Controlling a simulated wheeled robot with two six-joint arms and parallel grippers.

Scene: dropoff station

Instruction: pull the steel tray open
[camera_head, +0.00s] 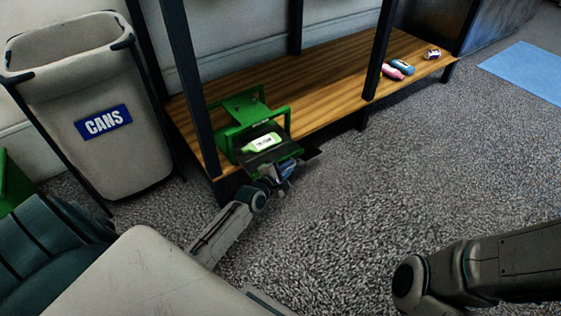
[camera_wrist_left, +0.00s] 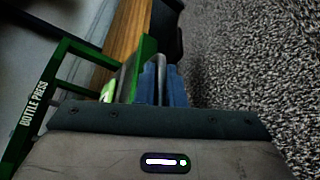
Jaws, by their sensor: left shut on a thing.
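The green bottle press (camera_head: 243,110) stands at the front left end of the wooden shelf. Its lettered frame also shows in the left wrist view (camera_wrist_left: 33,108). A green bottle with a white label (camera_head: 262,143) lies inside on the dark steel tray (camera_head: 283,150). My left gripper (camera_head: 277,173) is at the front of the tray, low beside the shelf edge. In the left wrist view, its blue fingers (camera_wrist_left: 160,85) are shut around a grey bar, which looks like the tray handle (camera_wrist_left: 160,66). The fingers partly hide the handle in the head view. My right gripper is out of view.
A grey bin labelled CANS (camera_head: 95,110) stands left of the shelf (camera_head: 330,85). Dark posts (camera_head: 379,50) rise from the shelf. Pink and blue bottles (camera_head: 398,69) and a small can (camera_head: 432,53) lie at its right end. The carpet (camera_head: 340,210) in front is clear.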

